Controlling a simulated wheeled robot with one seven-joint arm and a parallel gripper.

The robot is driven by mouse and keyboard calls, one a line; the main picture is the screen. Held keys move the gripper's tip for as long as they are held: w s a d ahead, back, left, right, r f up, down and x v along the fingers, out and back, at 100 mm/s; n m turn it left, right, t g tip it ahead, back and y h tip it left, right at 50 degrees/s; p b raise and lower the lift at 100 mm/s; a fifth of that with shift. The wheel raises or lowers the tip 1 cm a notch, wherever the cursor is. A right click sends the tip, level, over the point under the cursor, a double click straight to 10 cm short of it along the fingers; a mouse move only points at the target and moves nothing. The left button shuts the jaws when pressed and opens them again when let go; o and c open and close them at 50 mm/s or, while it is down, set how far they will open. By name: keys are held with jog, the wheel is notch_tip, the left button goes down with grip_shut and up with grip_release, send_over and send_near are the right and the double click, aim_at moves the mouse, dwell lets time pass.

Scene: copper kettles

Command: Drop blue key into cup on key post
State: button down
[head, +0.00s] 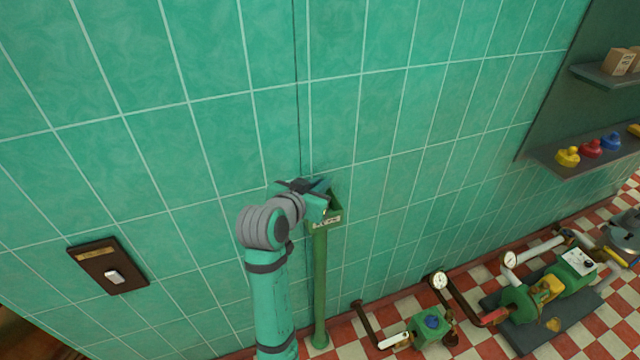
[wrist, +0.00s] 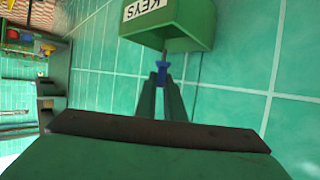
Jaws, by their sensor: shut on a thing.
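The blue key (wrist: 162,71) shows in the wrist view, held between the fingertips of my gripper (wrist: 161,82). My gripper is shut on it. The key's thin shaft points toward the green cup (wrist: 192,43), a box-like holder labelled KEYS. In the wrist view the shaft overlaps the cup's edge; I cannot tell whether it is inside the cup. In the head view my gripper (head: 318,198) is right at the cup (head: 335,216) on top of the green key post (head: 320,285), and partly covers it. The key cannot be made out in the head view.
A green tiled wall (head: 420,100) stands close behind the post. A dark switch plate (head: 108,265) is on the wall at left. At lower right are pipes, gauges and a green pump (head: 520,302).

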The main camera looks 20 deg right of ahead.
jog(key=shift+f, duration=1.5)
dwell(1.2)
jog(key=c, duration=1.8)
grip_release()
jog(key=shift+o, duration=0.2)
jog(key=v, duration=1)
jog(key=shift+s+a+r, duration=0.15)
jog(key=shift+s+a, duration=0.1)
jog(key=shift+s, duration=0.05)
